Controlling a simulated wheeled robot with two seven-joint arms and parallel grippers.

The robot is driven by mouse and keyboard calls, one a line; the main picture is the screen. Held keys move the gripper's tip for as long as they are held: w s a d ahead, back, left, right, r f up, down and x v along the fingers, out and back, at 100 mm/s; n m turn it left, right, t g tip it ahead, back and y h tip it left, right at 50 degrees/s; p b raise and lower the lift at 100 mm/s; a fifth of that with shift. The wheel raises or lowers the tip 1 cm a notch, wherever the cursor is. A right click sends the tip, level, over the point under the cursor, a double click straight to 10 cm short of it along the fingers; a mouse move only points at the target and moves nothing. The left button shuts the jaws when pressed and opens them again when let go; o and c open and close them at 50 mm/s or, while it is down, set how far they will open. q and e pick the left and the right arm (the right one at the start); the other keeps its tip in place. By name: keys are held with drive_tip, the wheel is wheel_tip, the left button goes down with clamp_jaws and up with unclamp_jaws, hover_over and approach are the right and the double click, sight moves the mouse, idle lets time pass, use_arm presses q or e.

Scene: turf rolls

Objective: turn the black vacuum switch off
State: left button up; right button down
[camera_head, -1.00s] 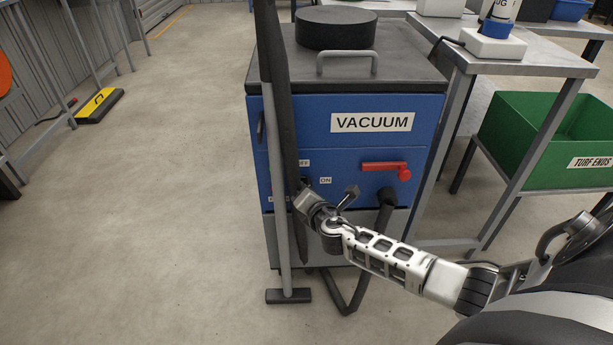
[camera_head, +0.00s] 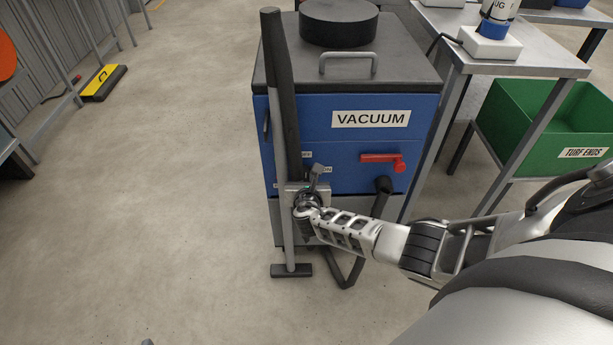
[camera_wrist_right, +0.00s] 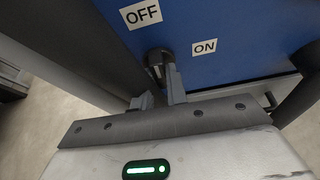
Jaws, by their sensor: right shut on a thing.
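The black switch (camera_wrist_right: 154,58) shows in the right wrist view on the blue front of the vacuum (camera_head: 345,150), with the OFF label (camera_wrist_right: 141,13) up and left of it and the ON label (camera_wrist_right: 204,46) to its right. My right gripper (camera_head: 314,180) is at the lower left of this front. In the right wrist view its fingers (camera_wrist_right: 160,92) are shut on the switch, whose lower part they hide. In the head view the gripper hides the switch.
A dark upright hose wand (camera_head: 283,90) and a grey floor tool pole (camera_head: 288,235) stand close left of my right gripper. A red handle (camera_head: 380,159) is on the vacuum's front. A metal table (camera_head: 520,65) and a green bin (camera_head: 535,130) are at right.

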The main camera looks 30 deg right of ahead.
sight(306, 177)
idle(0.6)
drive_tip(key=c, duration=1.4)
unclamp_jaws()
use_arm(q)
drive_tip(key=shift+r, duration=0.1)
